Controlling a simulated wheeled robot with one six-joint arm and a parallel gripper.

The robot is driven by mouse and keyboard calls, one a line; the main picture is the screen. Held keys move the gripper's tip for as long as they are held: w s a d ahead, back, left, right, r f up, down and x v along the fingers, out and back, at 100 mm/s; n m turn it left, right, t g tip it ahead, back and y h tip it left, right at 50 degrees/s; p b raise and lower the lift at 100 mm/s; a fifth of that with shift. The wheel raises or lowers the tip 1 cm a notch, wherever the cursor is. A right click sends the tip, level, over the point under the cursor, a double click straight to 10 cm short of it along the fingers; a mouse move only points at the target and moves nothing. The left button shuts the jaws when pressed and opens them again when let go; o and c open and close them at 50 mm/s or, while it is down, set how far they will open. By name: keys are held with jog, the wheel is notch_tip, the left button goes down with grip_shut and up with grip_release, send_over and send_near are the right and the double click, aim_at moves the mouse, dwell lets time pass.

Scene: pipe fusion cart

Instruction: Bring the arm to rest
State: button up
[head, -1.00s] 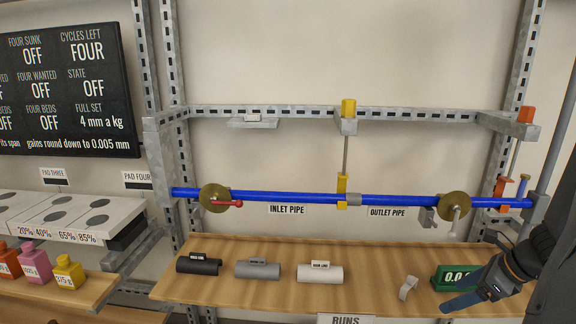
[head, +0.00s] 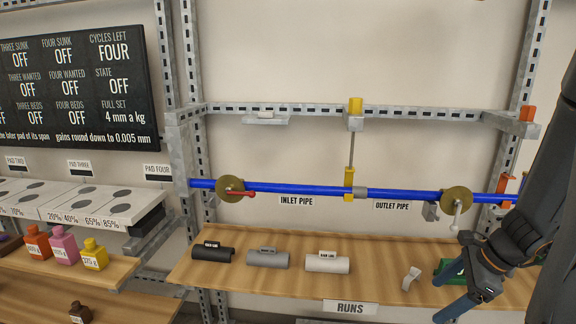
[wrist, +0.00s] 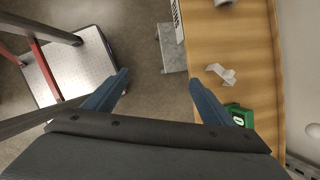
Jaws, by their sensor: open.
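My gripper (head: 457,275) is at the lower right of the head view, in front of the right part of the wooden shelf (head: 377,283). In the wrist view my gripper (wrist: 160,92) shows two blue fingers spread wide, with nothing between them but the floor far below. The green display box (head: 447,268) is partly hidden behind my gripper; it also shows beside the right finger in the wrist view (wrist: 240,115). My dark arm comes in from the right edge and hides the right end of the blue pipe.
The blue inlet pipe (head: 289,189) runs across the frame above the shelf. Black (head: 212,254), grey (head: 267,259) and white (head: 327,263) half-shells and a small pale clip (head: 411,278) lie on the shelf. Colored weights (head: 65,247) stand at left. Open floor (wrist: 145,90) shows beside the shelf.

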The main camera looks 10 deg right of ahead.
jog(key=s+a+r+n+g+h, duration=0.1)
jog(key=s+a+r+n, duration=0.1)
jog(key=a+n, duration=0.9)
jog(key=s+a+r+n+g+h, duration=0.1)
jog(key=s+a+r+n+h, duration=0.1)
jog(key=a+n, duration=1)
notch_tip(320, 180, up, 2)
jog(key=shift+s+a+r+n+h, duration=0.1)
jog(key=shift+s+a+n+h, duration=0.25)
jog(key=shift+s, duration=0.25)
